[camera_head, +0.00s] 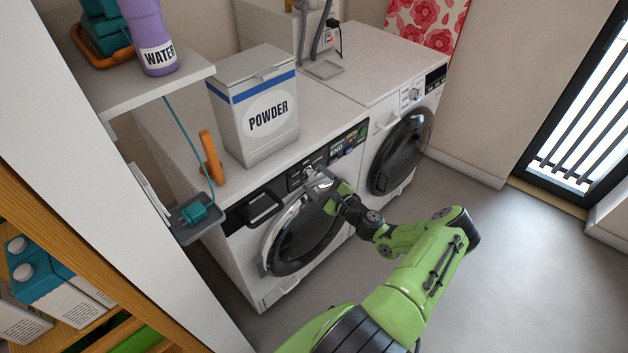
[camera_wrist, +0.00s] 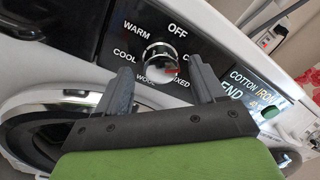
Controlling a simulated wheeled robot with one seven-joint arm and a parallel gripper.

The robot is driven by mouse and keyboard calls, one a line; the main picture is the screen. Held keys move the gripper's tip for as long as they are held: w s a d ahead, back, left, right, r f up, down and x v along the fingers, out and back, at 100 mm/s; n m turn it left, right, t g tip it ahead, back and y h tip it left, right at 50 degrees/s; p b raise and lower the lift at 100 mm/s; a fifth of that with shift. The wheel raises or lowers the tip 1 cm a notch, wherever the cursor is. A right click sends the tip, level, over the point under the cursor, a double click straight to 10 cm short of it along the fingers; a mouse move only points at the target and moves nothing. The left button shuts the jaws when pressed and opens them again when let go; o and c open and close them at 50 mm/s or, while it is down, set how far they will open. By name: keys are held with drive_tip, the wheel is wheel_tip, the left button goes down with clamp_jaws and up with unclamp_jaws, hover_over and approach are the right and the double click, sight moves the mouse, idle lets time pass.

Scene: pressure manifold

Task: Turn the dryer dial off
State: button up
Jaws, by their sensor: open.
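The dial (camera_wrist: 158,62) is a round silver knob on the black panel of the nearer white machine (camera_head: 240,265). OFF is printed above it, WARM and COOL to its left, WOOL and MIXED below. A red mark on the knob faces lower right, towards MIXED. In the head view the dial (camera_head: 307,171) is small, just above the round door. My gripper (camera_wrist: 160,78) is open, with one dark finger on each side of the dial; I cannot tell if they touch it. In the head view my gripper (camera_head: 318,186) is at the panel.
A second white machine (camera_head: 375,55) with its own dial stands behind to the right. A powder box (camera_head: 258,110) and an orange handle-like item (camera_head: 210,158) are on top of the nearer machine. A shelf (camera_head: 150,85) with a purple water bottle (camera_head: 150,38) is at left. The floor at right is clear.

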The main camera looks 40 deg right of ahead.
drive_tip(key=shift+w, duration=0.85)
drive_tip(key=shift+c, duration=0.3)
drive_tip(key=c, duration=1)
drive_tip(key=shift+n, duration=0.3)
drive_tip(key=n+b, duration=0.3)
drive_tip(key=n, duration=0.3)
drive_tip(key=shift+f, duration=0.15)
drive_tip(key=n+b, duration=0.2)
drive_tip(key=n, duration=0.3)
drive_tip(key=shift+n, duration=0.4)
